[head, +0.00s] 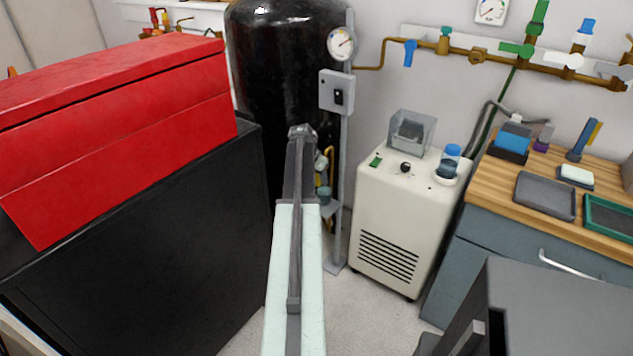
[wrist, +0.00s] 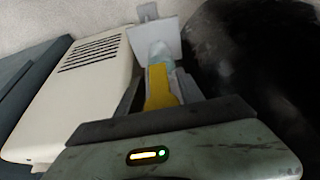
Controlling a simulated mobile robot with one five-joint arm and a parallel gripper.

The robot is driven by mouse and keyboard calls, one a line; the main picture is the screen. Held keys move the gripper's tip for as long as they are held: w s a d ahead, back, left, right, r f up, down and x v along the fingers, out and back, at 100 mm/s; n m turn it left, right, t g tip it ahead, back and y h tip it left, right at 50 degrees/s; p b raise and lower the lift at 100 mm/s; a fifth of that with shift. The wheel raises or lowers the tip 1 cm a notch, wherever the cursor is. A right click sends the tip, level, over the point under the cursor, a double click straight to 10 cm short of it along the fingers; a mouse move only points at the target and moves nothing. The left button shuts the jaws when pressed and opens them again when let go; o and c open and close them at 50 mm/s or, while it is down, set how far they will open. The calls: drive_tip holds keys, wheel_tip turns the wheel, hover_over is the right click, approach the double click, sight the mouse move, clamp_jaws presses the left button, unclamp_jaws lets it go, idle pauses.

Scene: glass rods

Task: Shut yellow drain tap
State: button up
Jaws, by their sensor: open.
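The yellow drain tap (wrist: 160,90) is in the middle of the wrist view, its lever pointing toward the camera. My gripper (wrist: 160,84) is open, with one dark finger on each side of the yellow lever. I cannot tell whether either finger touches it. A pale greenish, rounded part shows just beyond the lever. In the head view a bit of yellow (head: 330,163) shows low beside the black tank (head: 285,65), just right of my arm. My arm hides much of that area, and my gripper cannot be made out clearly there.
A cream machine (head: 400,215) stands right of the tap, and a grey post (head: 343,180) with a gauge stands close by. A red box (head: 120,110) on a black cabinet (head: 150,250) is at left. A wooden-topped bench (head: 500,190) is at right.

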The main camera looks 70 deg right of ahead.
clamp_jaws()
idle(1.3)
